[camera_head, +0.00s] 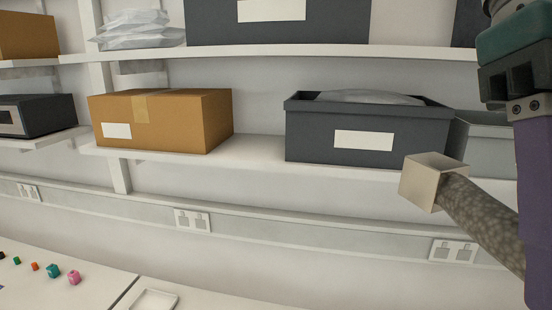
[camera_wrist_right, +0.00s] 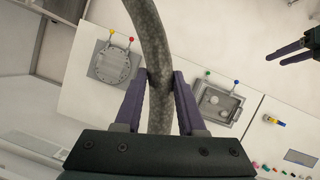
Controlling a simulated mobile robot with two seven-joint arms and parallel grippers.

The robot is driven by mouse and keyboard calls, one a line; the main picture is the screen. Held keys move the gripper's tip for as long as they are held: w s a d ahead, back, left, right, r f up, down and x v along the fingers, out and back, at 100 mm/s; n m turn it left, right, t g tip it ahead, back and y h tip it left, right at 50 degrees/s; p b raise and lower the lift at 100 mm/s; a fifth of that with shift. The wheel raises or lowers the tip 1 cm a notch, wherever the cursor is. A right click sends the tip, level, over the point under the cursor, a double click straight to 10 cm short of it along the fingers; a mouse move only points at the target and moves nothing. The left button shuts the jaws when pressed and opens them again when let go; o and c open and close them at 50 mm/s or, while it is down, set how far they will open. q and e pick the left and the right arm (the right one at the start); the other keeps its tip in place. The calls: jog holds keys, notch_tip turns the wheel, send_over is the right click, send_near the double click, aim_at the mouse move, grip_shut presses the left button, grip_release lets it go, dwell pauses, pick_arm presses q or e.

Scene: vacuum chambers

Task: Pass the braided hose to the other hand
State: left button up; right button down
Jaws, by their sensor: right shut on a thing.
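The braided hose (camera_head: 482,222) is grey and mottled, with a square metallic end piece (camera_head: 434,181), at the right of the head view. It also runs from the top edge down between my fingers in the right wrist view (camera_wrist_right: 149,30). My right gripper (camera_wrist_right: 160,78) is shut on the hose, one purple finger on each side. In the head view part of it shows at the right edge, with its fingertips out of view. My left gripper (camera_wrist_right: 273,61) shows at the upper right of the wrist view, apart from the hose, its purple fingers parted and empty.
Shelves hold a cardboard box (camera_head: 160,118) and a dark bin (camera_head: 330,130) behind the hose. A white bench carries a round flange plate (camera_wrist_right: 114,64), a rectangular chamber plate (camera_wrist_right: 219,102) and several small coloured pieces (camera_head: 53,271). Air around the hose looks clear.

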aim_at(434, 182)
dwell(0.3)
